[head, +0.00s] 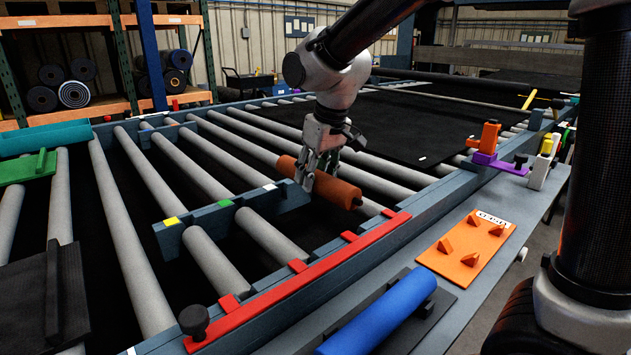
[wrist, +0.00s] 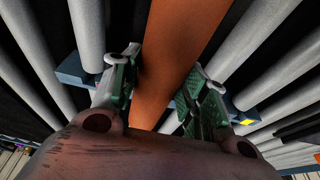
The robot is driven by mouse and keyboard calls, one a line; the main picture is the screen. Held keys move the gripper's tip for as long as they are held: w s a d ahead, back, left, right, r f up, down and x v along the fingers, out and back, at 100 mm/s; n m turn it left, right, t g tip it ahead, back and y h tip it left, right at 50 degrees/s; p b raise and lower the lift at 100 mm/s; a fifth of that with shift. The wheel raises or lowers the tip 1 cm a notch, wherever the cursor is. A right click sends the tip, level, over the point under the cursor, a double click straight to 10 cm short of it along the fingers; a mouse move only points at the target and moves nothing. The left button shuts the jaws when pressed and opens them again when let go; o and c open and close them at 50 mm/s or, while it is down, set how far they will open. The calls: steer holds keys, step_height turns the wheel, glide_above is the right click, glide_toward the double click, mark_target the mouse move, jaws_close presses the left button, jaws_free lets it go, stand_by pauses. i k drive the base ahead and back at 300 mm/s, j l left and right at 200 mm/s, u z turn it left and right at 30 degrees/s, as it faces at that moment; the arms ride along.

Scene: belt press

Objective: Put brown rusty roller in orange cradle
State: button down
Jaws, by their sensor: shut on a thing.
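The brown rusty roller (head: 333,190) is a short orange-brown cylinder, held above the grey conveyor rollers. My gripper (head: 318,178) is shut around its middle, with a finger on either side. In the wrist view the roller (wrist: 172,65) passes between the two green-padded fingers (wrist: 160,95). The orange cradle (head: 467,250) is a flat orange plate with several upright wedges and a small marked label. It lies on the grey-blue side ledge to the right of my gripper, and nothing rests on it.
A blue roller (head: 380,312) lies on a dark pad in front of the cradle. A red toothed rail (head: 300,285) runs along the frame between the conveyor and ledge. Orange and purple clamp pieces (head: 487,140) and a white-and-yellow one (head: 543,160) stand behind the cradle.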

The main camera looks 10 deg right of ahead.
mark_target(471, 241)
steer(key=k+j+z, duration=0.1)
steer(key=z, duration=0.25)
steer(key=k+z, duration=0.3)
